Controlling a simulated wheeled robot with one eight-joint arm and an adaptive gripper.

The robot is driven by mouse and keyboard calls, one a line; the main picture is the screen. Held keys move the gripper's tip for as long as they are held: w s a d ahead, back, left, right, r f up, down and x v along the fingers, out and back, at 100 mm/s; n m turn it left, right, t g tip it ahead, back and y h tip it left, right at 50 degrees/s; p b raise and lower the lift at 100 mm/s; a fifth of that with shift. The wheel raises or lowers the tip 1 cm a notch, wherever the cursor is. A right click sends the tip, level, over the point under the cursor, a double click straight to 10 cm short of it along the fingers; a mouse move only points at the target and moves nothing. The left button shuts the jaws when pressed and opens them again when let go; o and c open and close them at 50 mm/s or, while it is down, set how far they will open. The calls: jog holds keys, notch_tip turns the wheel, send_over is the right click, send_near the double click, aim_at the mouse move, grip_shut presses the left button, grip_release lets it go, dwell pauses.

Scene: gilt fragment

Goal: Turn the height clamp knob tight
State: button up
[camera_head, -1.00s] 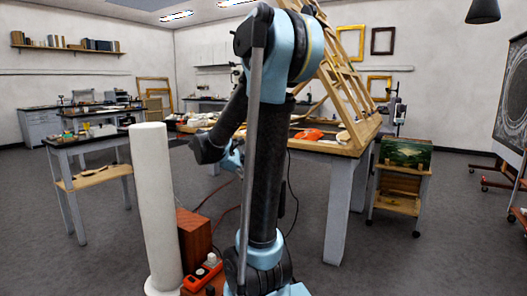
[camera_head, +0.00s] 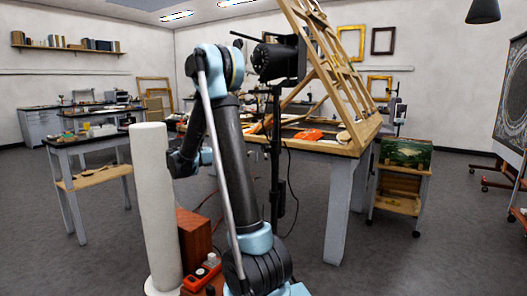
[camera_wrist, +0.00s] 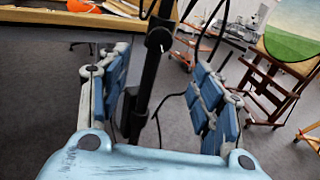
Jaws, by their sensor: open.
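A black lamp head (camera_head: 279,60) sits on top of a black upright stand (camera_head: 275,160), right of my arm in the head view. In the wrist view the stand's pole (camera_wrist: 139,105) rises between my gripper's two fingers, apart from both pads. The height clamp (camera_wrist: 158,40) shows as a thicker dark collar on the pole, beyond the fingertips. Its knob is small and dark and hard to make out. My gripper (camera_wrist: 162,85) is open and empty, with blue pads on either side. In the head view my arm hides most of the gripper.
Black cables hang by the stand. A wooden worktable (camera_head: 335,147) with a slanted wooden frame stands behind it. A white column (camera_head: 155,205) and a wooden box (camera_head: 194,236) with a red power strip (camera_head: 203,272) are close to my arm. An easel (camera_wrist: 280,85) stands at right in the wrist view.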

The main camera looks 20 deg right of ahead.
aim_at(263, 148)
jog(key=d, duration=0.5)
jog(key=w+d, duration=0.1)
jog(key=d, duration=0.5)
jog(key=w+d, duration=0.1)
jog(key=d, duration=0.5)
jog(key=shift+a, duration=0.1)
jog(key=shift+c, duration=0.5)
jog(key=c, duration=1)
jog(key=shift+o, duration=0.2)
jog(key=shift+a, duration=0.1)
